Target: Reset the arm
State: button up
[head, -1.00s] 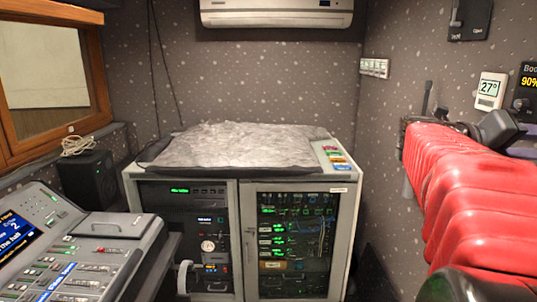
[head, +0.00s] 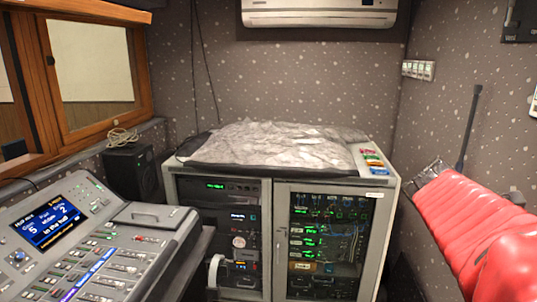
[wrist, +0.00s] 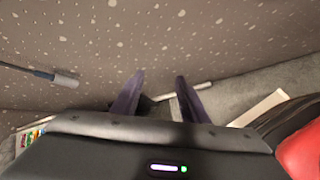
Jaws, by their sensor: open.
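My arm (head: 477,228), in a red sleeve, reaches in from the right edge in the head view, low against the right wall. Its fingers are not clear in that view. In the wrist view my gripper (wrist: 153,92) shows two dark fingers standing apart with nothing between them. Beyond the fingers are the speckled wall (wrist: 190,35) and a grey floor strip. The lighting desk (head: 90,240) with its faders and blue screen (head: 48,224) stands at the lower left in the head view, well apart from my arm.
An equipment rack (head: 384,225) with a crumpled grey cover (head: 270,146) on top stands in the middle. A black speaker (head: 130,172) sits left of it under a wooden-framed window. A thin dark rod (head: 468,125) rises beside my arm. Wall switches (head: 417,70) are at the right.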

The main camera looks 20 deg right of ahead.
jog(key=w+a+f+m+t+y, duration=0.25)
jog(key=a+f+m, duration=0.25)
jog(key=a, duration=0.7)
jog(key=w+a+f+m+t+y, duration=0.25)
jog(key=a+f+m+y, duration=0.2)
jog(key=a, duration=0.65)
jog(key=s+a+f+n+t+y, duration=0.1)
jog(key=a+n+y, duration=0.1)
jog(key=a, duration=1.3)
jog(key=shift+s+a+t+y, duration=0.3)
jog(key=shift+t, duration=0.1)
jog(key=shift+c, duration=1.1)
jog(key=shift+d, duration=0.15)
